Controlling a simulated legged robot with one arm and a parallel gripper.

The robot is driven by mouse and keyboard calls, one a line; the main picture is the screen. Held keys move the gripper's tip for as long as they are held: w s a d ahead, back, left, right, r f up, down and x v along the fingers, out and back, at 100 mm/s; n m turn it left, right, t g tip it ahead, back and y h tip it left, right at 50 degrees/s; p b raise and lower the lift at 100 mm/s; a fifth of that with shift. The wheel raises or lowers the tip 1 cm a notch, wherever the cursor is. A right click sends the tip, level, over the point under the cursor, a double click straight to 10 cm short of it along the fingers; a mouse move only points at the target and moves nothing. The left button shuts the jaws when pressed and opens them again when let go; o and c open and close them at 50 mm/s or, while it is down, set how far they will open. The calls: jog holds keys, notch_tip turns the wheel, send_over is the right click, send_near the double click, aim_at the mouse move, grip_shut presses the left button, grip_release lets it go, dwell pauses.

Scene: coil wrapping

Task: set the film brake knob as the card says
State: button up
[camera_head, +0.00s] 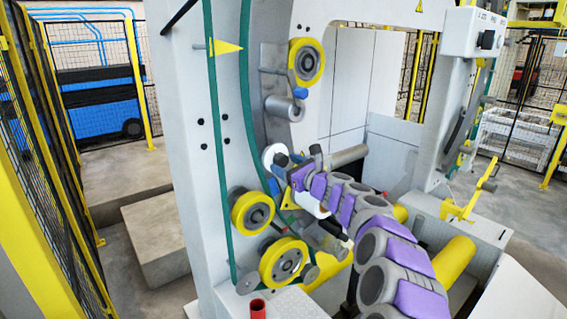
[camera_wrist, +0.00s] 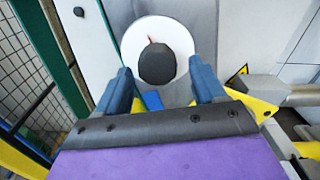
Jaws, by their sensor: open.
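The film brake knob (camera_wrist: 157,64) is a dark round knob on a white dial (camera_wrist: 184,40) in the wrist view. A thin red mark shows on the dial just above the knob, slightly left of its middle. My gripper (camera_wrist: 161,80) is open, with its two blue fingers left and right of the knob's lower part. I cannot tell whether either finger touches it. In the head view my gripper (camera_head: 297,172) is at the end of my purple and grey arm, beside the machine's inner face. The knob is hard to make out there. No readable card shows.
The machine's ring frame (camera_head: 195,130) with yellow rollers (camera_head: 284,262) stands close by. A box with unreadable print (camera_head: 474,30) is at upper right. Fencing stands at left.

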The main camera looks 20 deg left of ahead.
jog(key=shift+x, duration=0.8)
jog(key=shift+s, duration=0.1)
jog(key=c, duration=1)
jog(key=shift+o, duration=0.2)
jog(key=shift+n+b, duration=0.35)
jog(key=shift+n, duration=0.05)
jog(key=n+b, duration=0.2)
jog(key=b, duration=0.1)
jog(key=shift+f+n, duration=0.25)
jog(key=shift+n, duration=0.15)
jog(key=n+b, duration=0.4)
jog(key=shift+n, duration=0.3)
jog(key=n+b, duration=0.2)
jog(key=n, duration=0.1)
jog(key=n+b, duration=0.2)
jog(key=shift+w+d, duration=0.1)
jog(key=shift+w, duration=0.15)
jog(key=shift+c, duration=0.2)
jog(key=shift+r+n+b, duration=0.2)
jog(key=shift+n+b, duration=0.85)
jog(key=shift+n, duration=1.35)
jog(key=shift+c, duration=0.2)
